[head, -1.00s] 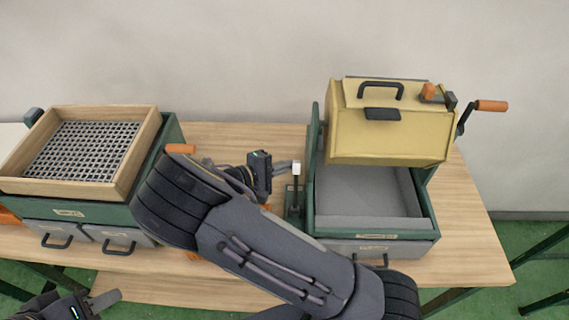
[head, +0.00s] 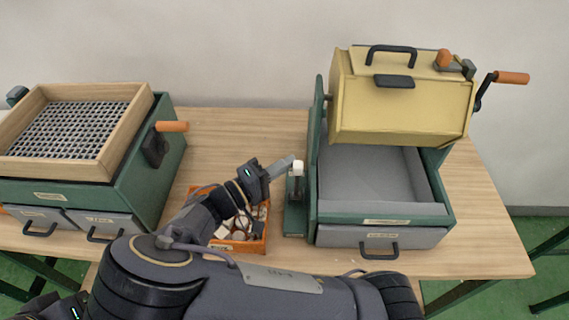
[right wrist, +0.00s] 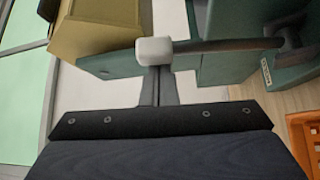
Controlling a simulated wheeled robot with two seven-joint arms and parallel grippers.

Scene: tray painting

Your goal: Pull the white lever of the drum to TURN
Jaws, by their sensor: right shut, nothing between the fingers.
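The drum is a yellow box (head: 400,115) held in a green frame (head: 445,212) on the right of the table. Its lever, with a white knob (head: 297,168), stands about upright on a green base at the frame's left side. My right gripper (head: 286,162) is shut and empty, its fingertips just left of the knob. In the right wrist view the knob (right wrist: 154,51) shows at the tips of the closed fingers (right wrist: 158,88); I cannot tell whether they touch. My left gripper (head: 68,306) is partly in view at the bottom left, its jaws unclear.
An orange bin (head: 258,245) with small parts lies below my right wrist. A wooden sieve tray (head: 140,120) sits on a green cabinet (head: 172,150) at left. The drum has an orange crank handle (head: 512,78). Bare table (head: 225,140) lies between the stations.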

